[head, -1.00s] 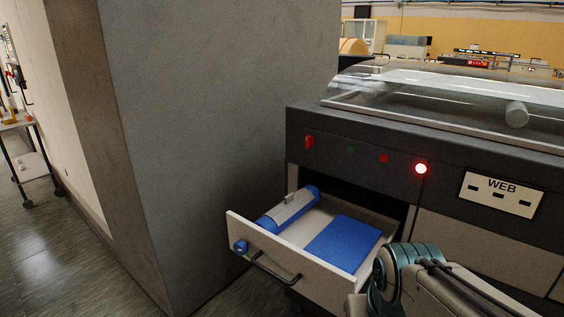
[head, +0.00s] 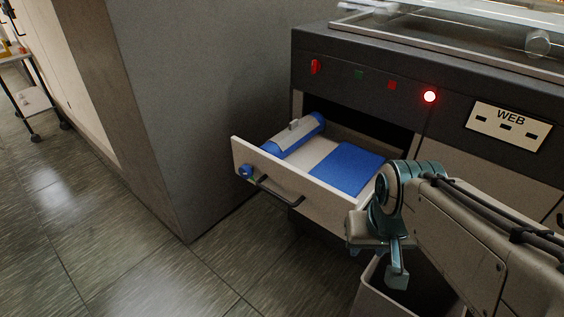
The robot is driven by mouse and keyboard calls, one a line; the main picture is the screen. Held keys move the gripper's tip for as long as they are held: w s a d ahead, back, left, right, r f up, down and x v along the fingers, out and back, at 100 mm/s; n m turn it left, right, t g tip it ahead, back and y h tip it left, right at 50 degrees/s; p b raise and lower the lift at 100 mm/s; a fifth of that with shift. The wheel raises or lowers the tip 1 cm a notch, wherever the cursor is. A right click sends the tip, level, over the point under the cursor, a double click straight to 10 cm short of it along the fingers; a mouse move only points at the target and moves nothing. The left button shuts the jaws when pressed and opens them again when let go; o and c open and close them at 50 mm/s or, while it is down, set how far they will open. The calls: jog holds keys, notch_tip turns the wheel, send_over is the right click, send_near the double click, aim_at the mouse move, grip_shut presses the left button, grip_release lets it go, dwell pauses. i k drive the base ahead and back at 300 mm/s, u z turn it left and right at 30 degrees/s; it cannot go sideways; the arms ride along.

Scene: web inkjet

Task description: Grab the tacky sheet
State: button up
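The tacky sheet appears to be the flat blue sheet (head: 345,167) lying in the open drawer (head: 312,205), on its right side. A blue roller (head: 300,136) with a grey metal holder lies on the left side of the same drawer. My arm reaches in from the right, and its end hangs just right of the drawer's front corner. My gripper (head: 397,272) is low there, apart from the sheet. Its fingers are not clear enough to tell open from shut. My arm is close to the sheet's right corner in the picture.
The drawer has a dark handle (head: 275,194) on its front. A pale bin (head: 370,297) stands below my gripper. A grey wall block (head: 200,110) stands left of the machine (head: 350,50), which has a lit red lamp (head: 429,96). Floor in front is clear.

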aim_at(297, 129)
jog(key=z, duration=0.05)
jog(key=k, duration=0.65)
jog(key=u, duration=0.65)
jog(key=i, duration=1.65)
jog(key=z, duration=0.65)
